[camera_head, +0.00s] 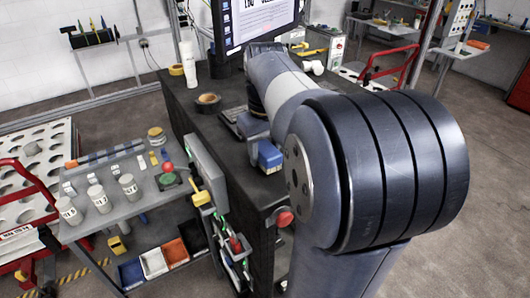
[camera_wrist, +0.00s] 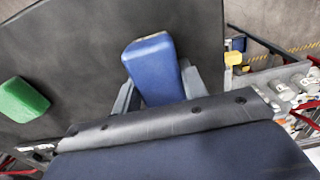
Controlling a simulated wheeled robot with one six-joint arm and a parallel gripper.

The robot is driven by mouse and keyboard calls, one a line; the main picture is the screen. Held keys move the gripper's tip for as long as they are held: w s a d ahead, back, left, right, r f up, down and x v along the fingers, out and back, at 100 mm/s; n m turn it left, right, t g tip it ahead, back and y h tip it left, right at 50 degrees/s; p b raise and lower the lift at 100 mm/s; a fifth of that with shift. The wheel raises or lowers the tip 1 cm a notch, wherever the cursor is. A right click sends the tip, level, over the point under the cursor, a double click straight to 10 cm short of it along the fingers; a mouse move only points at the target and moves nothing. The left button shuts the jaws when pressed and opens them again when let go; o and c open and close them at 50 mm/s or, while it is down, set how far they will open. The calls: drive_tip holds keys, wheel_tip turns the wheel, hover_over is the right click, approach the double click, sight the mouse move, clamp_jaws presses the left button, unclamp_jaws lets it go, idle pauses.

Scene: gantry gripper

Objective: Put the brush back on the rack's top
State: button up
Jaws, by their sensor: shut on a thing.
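My gripper (camera_wrist: 158,82) is shut on a blue block-shaped thing (camera_wrist: 152,62), seen between its fingers in the wrist view. It is probably the brush, but no bristles show. In the head view the blue thing (camera_head: 269,156) is at the dark bench's near edge, beside my arm; I cannot tell whether it touches the bench. A grey shelved unit (camera_head: 150,202), possibly the rack, stands left of the bench. Its top carries several white jars, a red knob on a green base and small items.
A green block (camera_wrist: 22,100) lies on the dark surface in the wrist view. Coloured bins (camera_head: 153,262) sit on the unit's lower shelf. My arm hides much of the right side.

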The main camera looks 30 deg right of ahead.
sight(265, 148)
drive_tip(key=shift+f, duration=0.4)
drive_tip(key=o, duration=1)
drive_tip(key=shift+r, duration=0.15)
wheel_tip(265, 148, up, 12)
drive_tip(key=shift+s, duration=0.1)
